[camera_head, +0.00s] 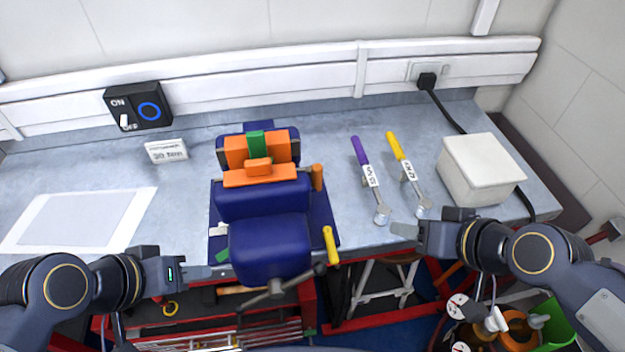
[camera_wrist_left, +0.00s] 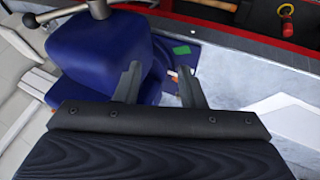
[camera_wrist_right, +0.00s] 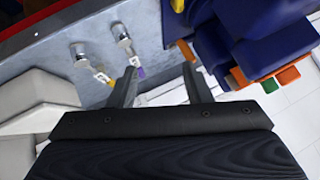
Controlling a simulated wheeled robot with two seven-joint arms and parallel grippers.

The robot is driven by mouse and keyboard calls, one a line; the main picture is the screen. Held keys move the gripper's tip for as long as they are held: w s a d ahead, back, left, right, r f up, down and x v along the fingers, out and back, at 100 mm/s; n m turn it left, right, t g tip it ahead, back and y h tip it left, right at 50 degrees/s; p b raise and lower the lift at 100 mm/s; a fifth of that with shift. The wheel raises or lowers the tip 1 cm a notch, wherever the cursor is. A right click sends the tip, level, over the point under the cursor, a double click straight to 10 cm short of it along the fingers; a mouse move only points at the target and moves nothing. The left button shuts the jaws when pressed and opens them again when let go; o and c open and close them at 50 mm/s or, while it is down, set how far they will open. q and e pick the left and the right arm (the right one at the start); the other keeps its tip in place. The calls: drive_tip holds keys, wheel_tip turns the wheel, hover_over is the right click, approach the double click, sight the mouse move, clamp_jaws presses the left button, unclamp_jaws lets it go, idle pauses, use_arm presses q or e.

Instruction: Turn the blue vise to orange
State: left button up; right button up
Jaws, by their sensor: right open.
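The blue vise (camera_head: 268,245) stands at the middle of the bench's front edge, with orange jaw parts (camera_head: 262,172), a green piece (camera_head: 255,143) between them, an orange handle (camera_head: 318,177) and a yellow handle (camera_head: 331,245) on its right. Its blue body (camera_wrist_left: 100,55) fills the upper left of the left wrist view. My left gripper (camera_head: 208,272) is open and empty, just left of the vise's front; contact cannot be told. My right gripper (camera_head: 405,231) is open and empty, right of the vise, near the wrench heads. The vise also shows in the right wrist view (camera_wrist_right: 265,55).
A purple-handled wrench (camera_head: 361,152) and a yellow-handled wrench (camera_head: 399,146) lie right of the vise. A white box (camera_head: 480,168) stands farther right. A switch box (camera_head: 138,107), a small sign (camera_head: 166,150) and a white sheet (camera_head: 80,218) are at left.

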drive_tip(key=w+a+f+n+t+y+b, duration=0.1)
drive_tip(key=w+a+f+n+t+b, duration=0.15)
drive_tip(key=w+a, duration=0.4)
drive_tip(key=n+t+b, duration=0.2)
drive_tip(key=b, duration=0.1)
approach(319, 172)
drive_tip(key=w+a, duration=0.1)
drive_tip(key=w, duration=0.1)
drive_tip(key=shift+h, duration=0.3)
drive_tip(key=x, duration=0.7)
drive_tip(key=shift+w+a+f+b, duration=0.15)
drive_tip(key=shift+a+f+b, duration=0.1)
drive_tip(key=shift+f+b, duration=0.2)
drive_tip(key=shift+c, duration=0.5)
clamp_jaws()
